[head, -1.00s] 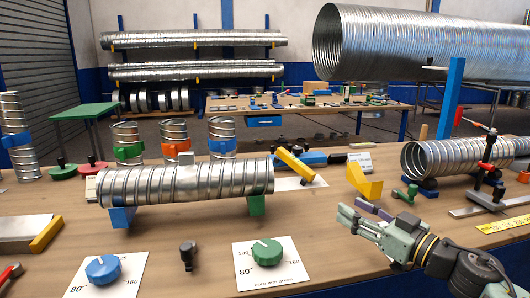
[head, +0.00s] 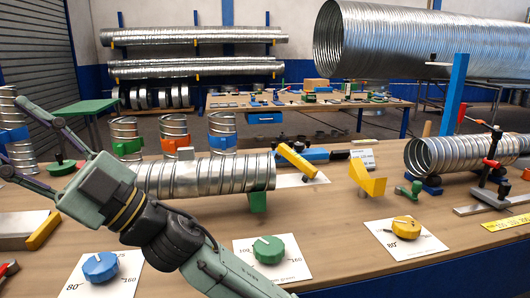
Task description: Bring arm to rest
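My gripper (head: 14,136) is at the left of the head view, over the left side of the workbench. Its two fingers are spread wide apart, with nothing visible held between them. My grey-green arm reaches from the bottom middle up to the left. It hides the left end of the long spiral duct (head: 220,175), which lies on the bench with a green support (head: 257,201) under its right end. I cannot tell whether the gripper touches anything there.
A blue dial (head: 101,267), a green dial (head: 268,250) and a yellow dial (head: 405,228) sit along the bench front. Short duct pieces with green (head: 128,147) and blue (head: 222,142) bands stand behind. A wider duct (head: 455,154) lies at right. Bench is clear between green and yellow dials.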

